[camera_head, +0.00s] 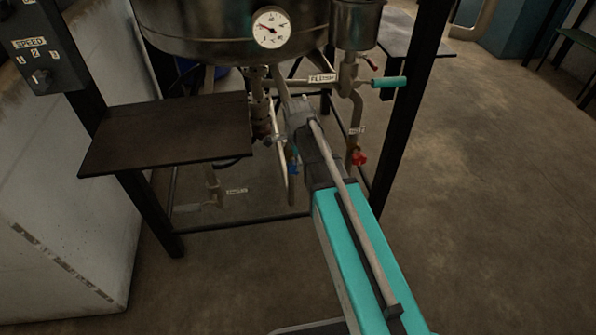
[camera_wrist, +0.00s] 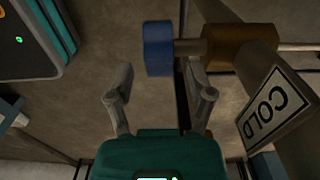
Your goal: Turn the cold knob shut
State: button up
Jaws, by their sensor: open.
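The cold knob is a blue round handle (camera_wrist: 158,48) at the top middle of the wrist view. It sits on the left end of a brass-brown valve body (camera_wrist: 238,46). A tag reading COLD (camera_wrist: 275,107) is on the pipe at the right. My gripper (camera_wrist: 159,70) is open, with one finger left and one right of the knob's lower part in the picture. I cannot tell whether they touch it. In the head view a bit of the blue knob (camera_head: 293,167) shows beside my arm. My gripper's fingers are not clearly visible there.
A dark shelf (camera_head: 168,133) is at the left. A steel vessel with a gauge (camera_head: 271,28) is above. Open floor (camera_head: 480,210) lies to the right.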

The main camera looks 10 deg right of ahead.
jog(key=shift+f+b, duration=1.1)
jog(key=shift+f, duration=0.25)
grip_shut()
